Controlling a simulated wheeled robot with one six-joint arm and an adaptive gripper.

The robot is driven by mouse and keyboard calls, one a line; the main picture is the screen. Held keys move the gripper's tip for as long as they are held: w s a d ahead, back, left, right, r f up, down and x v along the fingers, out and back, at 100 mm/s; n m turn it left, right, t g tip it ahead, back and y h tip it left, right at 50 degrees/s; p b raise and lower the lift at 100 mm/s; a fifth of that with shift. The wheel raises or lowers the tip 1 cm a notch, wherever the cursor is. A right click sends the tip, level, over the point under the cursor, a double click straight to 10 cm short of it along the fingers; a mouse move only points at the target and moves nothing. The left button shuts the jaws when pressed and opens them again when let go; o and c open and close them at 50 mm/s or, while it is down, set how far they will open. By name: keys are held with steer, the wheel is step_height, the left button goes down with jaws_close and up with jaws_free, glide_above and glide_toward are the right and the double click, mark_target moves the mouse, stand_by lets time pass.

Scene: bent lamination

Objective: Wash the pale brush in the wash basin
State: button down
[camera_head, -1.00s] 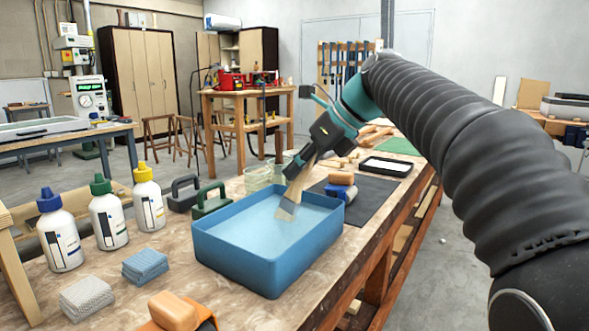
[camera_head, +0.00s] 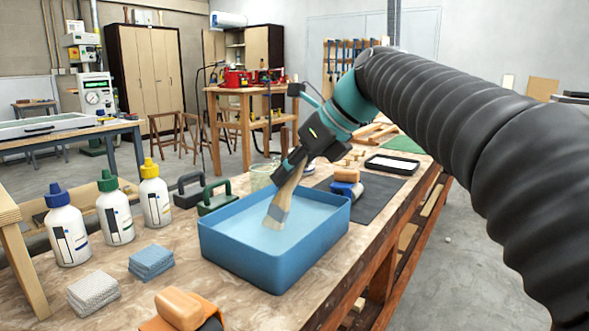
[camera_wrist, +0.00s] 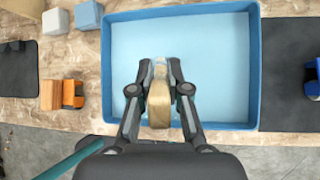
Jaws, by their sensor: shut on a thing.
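The pale brush (camera_head: 283,200) has a light wooden handle and pale bristles. My gripper (camera_head: 291,167) is shut on its handle and holds it tilted, bristles down, over the blue wash basin (camera_head: 272,270). The bristle end reaches down to or close over the pale blue water; I cannot tell how deep. The basin stands on the workbench. In the wrist view the brush (camera_wrist: 159,105) shows between my two fingers, over the near middle of the basin (camera_wrist: 254,60). Its tip is partly hidden there.
Bottles with blue (camera_head: 68,234), green (camera_head: 115,217) and yellow caps (camera_head: 154,200) stand left of the basin. A blue cloth stack (camera_head: 151,261) and a grey one (camera_head: 93,293) lie in front. An orange-handled tool (camera_head: 181,308) is near the front edge. A dark mat (camera_head: 376,197) lies to the right.

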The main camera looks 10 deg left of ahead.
steer(key=shift+s+a, duration=0.15)
steer(key=shift+s, duration=0.15)
steer(key=shift+w, duration=0.1)
steer(key=shift+w+d, duration=0.4)
steer(key=shift+w, duration=0.5)
steer(key=shift+w+d, duration=0.4)
steer(key=shift+w, duration=0.5)
steer(key=shift+w+d, duration=0.4)
steer(key=shift+w, duration=0.5)
step_height(320, 180, up, 6)
steer(key=s+a, duration=0.1)
steer(key=s, duration=0.1)
steer(key=shift+s+a+r, duration=0.2)
steer(key=shift+s, duration=0.2)
steer(key=shift+r, duration=2.5)
